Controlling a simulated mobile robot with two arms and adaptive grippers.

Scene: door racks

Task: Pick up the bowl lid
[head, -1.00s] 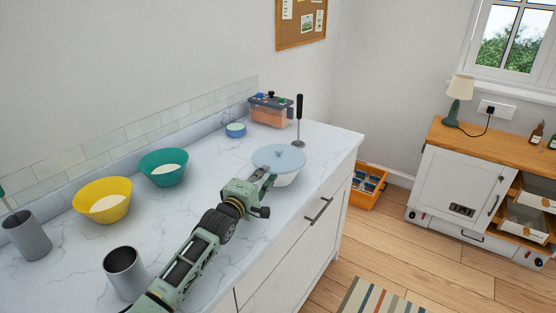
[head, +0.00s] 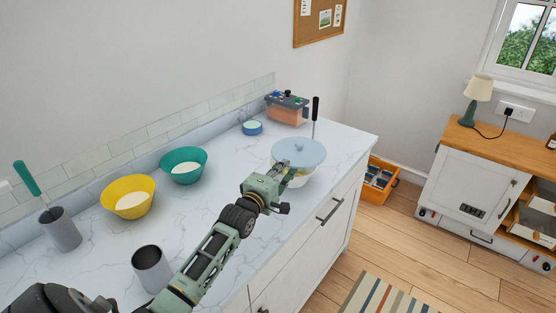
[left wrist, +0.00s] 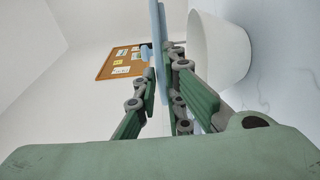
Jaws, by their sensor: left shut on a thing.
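The bowl lid (head: 298,151) is a round light-blue disc with a small knob. It also shows edge-on in the left wrist view (left wrist: 158,35). The white bowl (head: 298,181) stands on the counter beneath it; its side fills part of the left wrist view (left wrist: 220,50). My left gripper (head: 284,172) is shut on the near edge of the lid, with one finger on each side of it in the left wrist view (left wrist: 161,75). There, a gap shows between lid and bowl rim. My right gripper is not in view.
On the marble counter (head: 225,200) stand a yellow bowl (head: 127,197), a teal bowl (head: 184,166), grey cups (head: 151,269), a small blue dish (head: 252,128) and an orange caddy (head: 287,110). A black-handled tool (head: 315,108) stands behind the lid.

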